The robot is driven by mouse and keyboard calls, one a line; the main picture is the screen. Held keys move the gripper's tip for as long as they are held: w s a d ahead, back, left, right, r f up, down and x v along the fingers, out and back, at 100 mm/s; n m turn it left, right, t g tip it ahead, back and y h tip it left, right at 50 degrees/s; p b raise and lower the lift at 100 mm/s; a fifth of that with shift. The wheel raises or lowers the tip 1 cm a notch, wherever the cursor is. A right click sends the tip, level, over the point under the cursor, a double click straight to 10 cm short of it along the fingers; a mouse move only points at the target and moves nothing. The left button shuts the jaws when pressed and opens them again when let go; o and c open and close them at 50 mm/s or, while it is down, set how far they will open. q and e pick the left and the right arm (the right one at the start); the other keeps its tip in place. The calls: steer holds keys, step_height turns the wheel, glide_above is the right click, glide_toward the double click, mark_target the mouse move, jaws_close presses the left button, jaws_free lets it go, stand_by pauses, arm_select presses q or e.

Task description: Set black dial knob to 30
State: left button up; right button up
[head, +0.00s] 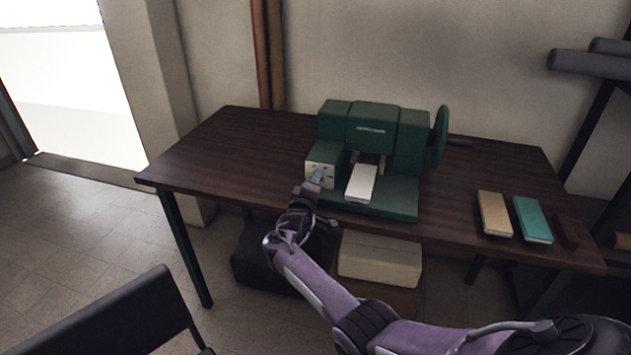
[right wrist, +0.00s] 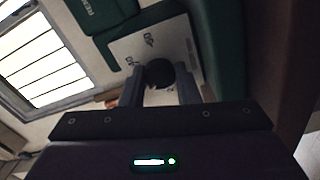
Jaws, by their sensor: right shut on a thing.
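The green machine (head: 371,135) stands on the dark wooden table, with a pale dial plate (head: 321,174) on its left front. In the right wrist view the black dial knob (right wrist: 160,73) sits on the pale dial plate (right wrist: 187,40), between the two fingers of my right gripper (right wrist: 160,88). The right gripper (head: 318,179) is shut on the knob. Dark marks show on the plate around it, but I cannot read the knob's setting. In the head view the gripper hides the knob. My left gripper is not in view.
A white block (head: 361,183) lies on the machine's front. A tan book (head: 494,213), a teal book (head: 533,219) and a dark brown block (head: 566,231) are at the table's right. A black chair (head: 120,315) stands front left. The table's left (head: 220,150) is clear.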

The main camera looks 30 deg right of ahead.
stand_by(0.4)
steer(key=o, duration=1)
steer(key=shift+d, duration=0.1)
steer(key=v, duration=0.8)
